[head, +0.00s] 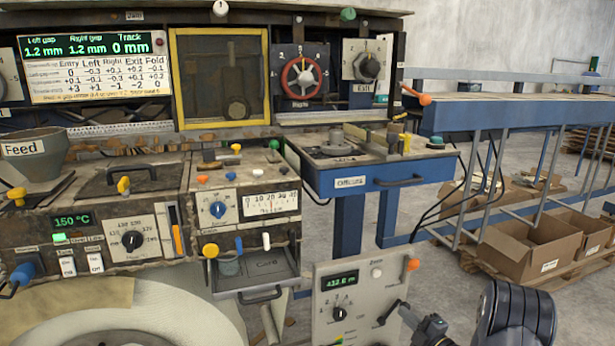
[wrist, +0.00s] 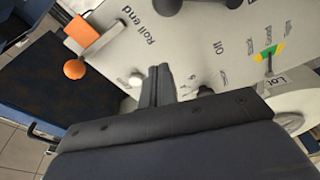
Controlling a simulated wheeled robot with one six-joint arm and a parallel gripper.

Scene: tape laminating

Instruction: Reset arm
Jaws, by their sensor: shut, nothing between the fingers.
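My gripper (head: 432,326) is at the lower right of the head view, beside the right edge of a grey control panel (head: 332,286). In the wrist view my gripper (wrist: 160,84) has its dark fingers together with nothing between them, in front of the panel face (wrist: 205,45). I cannot tell whether the fingertips touch the panel. The orange part (wrist: 82,30) also shows in the wrist view. My wrist hides the panel's lower part there.
Cardboard boxes (head: 532,252) stand at the right. Some floor is bare.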

